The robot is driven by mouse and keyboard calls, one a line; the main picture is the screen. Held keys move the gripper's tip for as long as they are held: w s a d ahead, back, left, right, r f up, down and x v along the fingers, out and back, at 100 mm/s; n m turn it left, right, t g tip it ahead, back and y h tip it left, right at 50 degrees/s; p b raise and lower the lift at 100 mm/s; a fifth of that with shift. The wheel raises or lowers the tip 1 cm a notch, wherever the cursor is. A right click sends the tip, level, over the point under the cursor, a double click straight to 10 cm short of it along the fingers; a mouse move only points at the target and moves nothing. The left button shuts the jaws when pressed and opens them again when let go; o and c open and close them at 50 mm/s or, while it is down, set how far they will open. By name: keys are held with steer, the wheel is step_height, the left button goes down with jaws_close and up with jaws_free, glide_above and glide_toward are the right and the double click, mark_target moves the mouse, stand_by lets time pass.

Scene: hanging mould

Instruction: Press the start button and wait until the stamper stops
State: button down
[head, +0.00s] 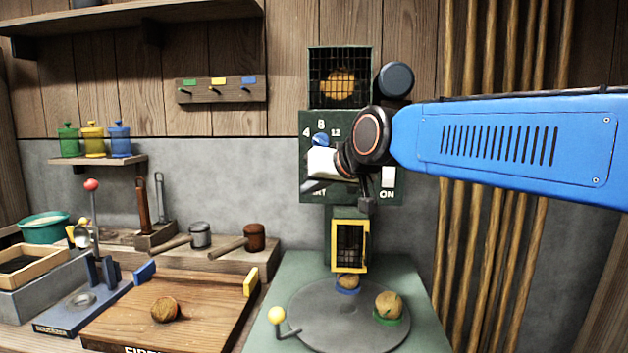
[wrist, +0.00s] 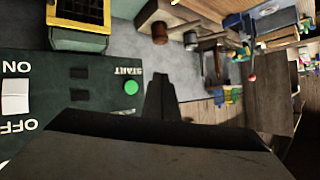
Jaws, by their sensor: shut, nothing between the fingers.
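The green start button (wrist: 131,87) shows in the wrist view on the dark green control panel (wrist: 60,125), under an upside-down START label. The panel also shows in the head view (head: 310,128), where my arm and gripper hide the button. My gripper (head: 310,187) is shut and empty in front of the panel's lower left. In the wrist view its dark fingers (wrist: 160,82) are beside the button; I cannot tell how far they are from the panel. A yellow-framed grille (head: 335,247) stands below the panel. The stamper's motion cannot be judged.
A grey turntable (head: 340,325) below bears round brown pieces. A wooden board (head: 210,305) lies left. Wooden poles (head: 490,270) stand right.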

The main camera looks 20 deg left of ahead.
steer(key=w+a, duration=0.2)
steer(key=w, duration=0.5)
steer(key=shift+w, duration=0.35)
stand_by(1.9)
steer(key=shift+w, duration=0.4)
